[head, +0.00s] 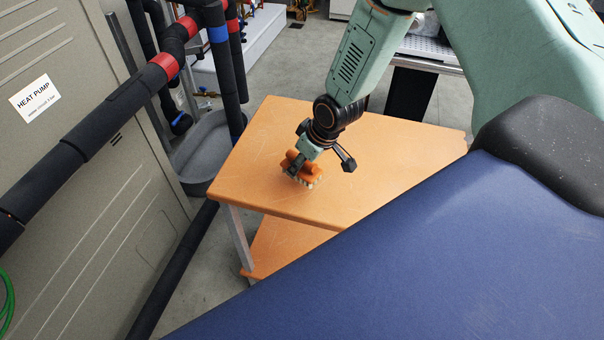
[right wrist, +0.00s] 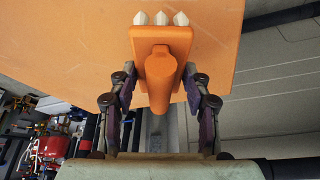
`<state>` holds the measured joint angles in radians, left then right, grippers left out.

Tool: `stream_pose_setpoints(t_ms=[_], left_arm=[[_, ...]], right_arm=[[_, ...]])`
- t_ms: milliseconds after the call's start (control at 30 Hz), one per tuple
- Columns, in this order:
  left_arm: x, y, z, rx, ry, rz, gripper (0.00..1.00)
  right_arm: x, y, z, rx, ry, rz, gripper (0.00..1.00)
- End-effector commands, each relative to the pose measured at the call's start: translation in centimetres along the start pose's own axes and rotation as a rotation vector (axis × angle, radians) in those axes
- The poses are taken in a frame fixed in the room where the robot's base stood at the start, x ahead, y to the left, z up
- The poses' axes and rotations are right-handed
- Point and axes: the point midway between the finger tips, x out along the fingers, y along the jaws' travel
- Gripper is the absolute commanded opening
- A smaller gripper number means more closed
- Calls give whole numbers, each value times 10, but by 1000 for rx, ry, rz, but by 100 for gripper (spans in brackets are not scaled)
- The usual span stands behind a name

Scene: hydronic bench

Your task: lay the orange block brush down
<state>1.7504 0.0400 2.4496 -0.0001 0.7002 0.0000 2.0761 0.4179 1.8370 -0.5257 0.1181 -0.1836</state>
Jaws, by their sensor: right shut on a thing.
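The orange block brush (head: 307,178) is at the tabletop of the orange trolley, near its left part, with its pale bristles facing down. I cannot tell whether the bristles touch the top or hang just above it. My right gripper (head: 297,166) reaches down from above and is shut on the brush. In the right wrist view the brush (right wrist: 161,42) shows its orange block and rounded handle, with pale bristle tufts beyond the block. The fingers of my right gripper (right wrist: 160,85) stand on both sides of the handle. My left gripper is not in view.
The orange trolley top (head: 390,150) is otherwise clear, with a lower shelf (head: 280,245) beneath. A heat pump cabinet (head: 100,200) and dark insulated pipes (head: 95,130) stand at the left. A grey tub (head: 203,150) sits behind the trolley's left edge.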

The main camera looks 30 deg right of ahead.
Motion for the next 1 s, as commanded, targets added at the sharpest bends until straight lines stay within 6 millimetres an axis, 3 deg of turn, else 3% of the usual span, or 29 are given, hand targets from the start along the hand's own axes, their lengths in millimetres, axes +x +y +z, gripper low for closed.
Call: stream_pose_setpoints(t_ms=[133,400,433,700,1000], left_arm=[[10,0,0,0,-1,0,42],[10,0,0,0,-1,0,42],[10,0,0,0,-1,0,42],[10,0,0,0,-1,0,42],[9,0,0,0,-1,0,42]], right_arm=[[22,0,10,-1,-2,0,14],[25,0,11,0,0,0,14],[25,0,11,0,-1,-1,49],[25,0,11,0,-1,-1,71],[24,0,11,1,-1,-1,71]])
